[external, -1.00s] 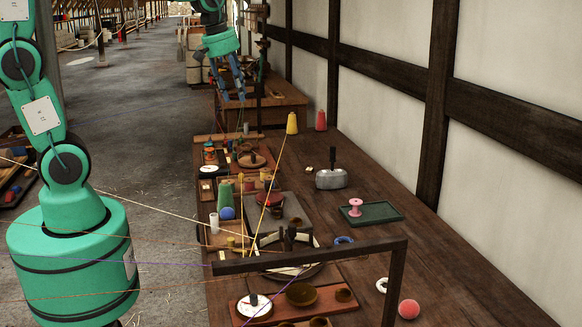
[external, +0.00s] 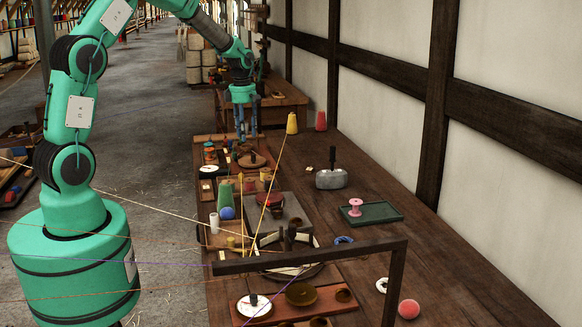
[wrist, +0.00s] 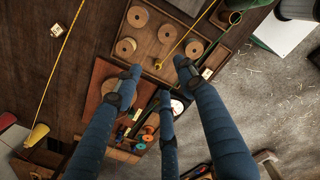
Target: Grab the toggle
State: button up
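My gripper (external: 242,132) points down over the far left end of the long bench, above a reddish-brown board (external: 201,140). Its blue fingers are spread apart and nothing shows between their tips; they also show in the wrist view (wrist: 158,84). I cannot tell for sure which small piece is the toggle. Below the fingers are a round brown disc, a white disc (wrist: 177,107), and small coloured reels (wrist: 148,130). A small pale block with a dark mark (wrist: 208,73) lies by the tray, and another (wrist: 57,30) lies on bare wood. The fingers hide part of the board.
A wooden tray (wrist: 152,50) with several round wooden pieces lies close to the fingers. A dark frame (external: 312,257) stands over the near bench. A grey mallet (external: 331,179) and green tray (external: 386,213) stand right; bare wood lies between.

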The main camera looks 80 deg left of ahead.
jog(key=s+a+f+n, duration=0.1)
jog(key=a+f+n, duration=0.2)
jog(key=a+f, duration=0.3)
jog(key=shift+s+f+n, duration=0.3)
jog(key=shift+s+f, duration=0.1)
jog(key=shift+f, duration=0.05)
jog(key=shift+f, duration=0.15)
jog(key=b, duration=0.1)
send_over(241, 174)
notch_tip(241, 174, down, 7)
jog(key=shift+s+d+f, duration=0.1)
jog(key=shift+s+d, duration=0.05)
jog(key=shift+f, duration=0.55)
jog(key=shift+f+b, duration=0.1)
jog(key=shift+b, duration=0.2)
jog(key=shift+f+b, duration=0.65)
jog(key=shift+f, duration=1.85)
jog(key=c, duration=0.9)
